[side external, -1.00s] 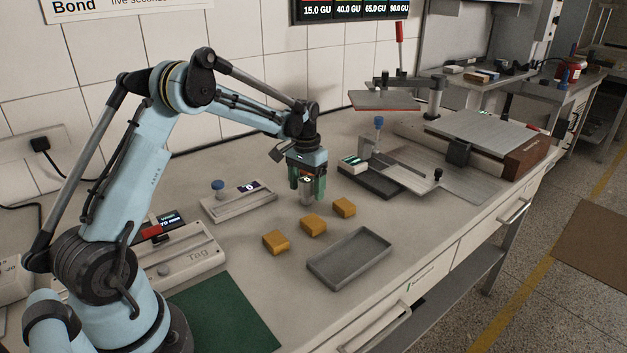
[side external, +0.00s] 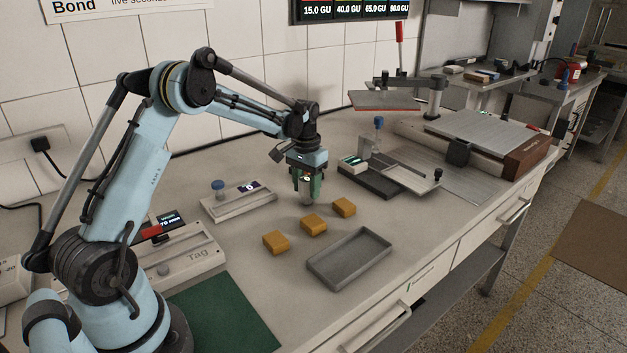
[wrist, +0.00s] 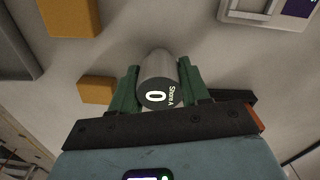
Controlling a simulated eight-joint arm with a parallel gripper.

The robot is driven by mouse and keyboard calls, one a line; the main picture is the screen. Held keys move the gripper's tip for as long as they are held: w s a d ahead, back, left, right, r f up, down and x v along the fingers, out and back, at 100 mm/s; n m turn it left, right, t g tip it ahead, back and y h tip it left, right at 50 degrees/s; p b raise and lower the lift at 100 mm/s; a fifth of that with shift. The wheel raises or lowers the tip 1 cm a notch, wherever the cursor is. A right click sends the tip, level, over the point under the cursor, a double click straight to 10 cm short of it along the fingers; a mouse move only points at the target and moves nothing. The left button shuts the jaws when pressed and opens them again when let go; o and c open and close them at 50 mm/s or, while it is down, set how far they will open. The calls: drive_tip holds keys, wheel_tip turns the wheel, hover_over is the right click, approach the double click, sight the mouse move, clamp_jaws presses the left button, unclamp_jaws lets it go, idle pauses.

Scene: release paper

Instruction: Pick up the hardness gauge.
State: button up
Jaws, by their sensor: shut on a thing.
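The hardness gauge (wrist: 157,72) is a small grey cylinder with a dark round face reading "0" and "Shore A" in the wrist view. In the side view the gauge (side external: 307,197) is upright, its lower part showing below my gripper (side external: 307,184). My gripper (wrist: 157,88) has its green fingers shut on the two sides of the gauge. The gauge's foot is at or very near the bench top; I cannot tell whether it touches. Its upper part is mostly hidden by the fingers in the side view.
Several yellow-orange blocks (side external: 313,224) lie just in front of the gauge. A grey tray (side external: 350,259) is nearer the bench edge. A flat device with a blue knob (side external: 238,201) is at left, and a dark-based instrument (side external: 372,180) at right.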

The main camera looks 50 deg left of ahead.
sight(307, 178)
drive_tip(key=shift+r, duration=0.65)
wheel_tip(307, 178, up, 3)
drive_tip(key=shift+d, duration=0.15)
drive_tip(key=s+d+r, duration=0.2)
drive_tip(key=d+r, duration=0.4)
drive_tip(key=d, duration=0.5)
drive_tip(key=shift+d+r, duration=0.15)
drive_tip(key=shift+r, duration=0.1)
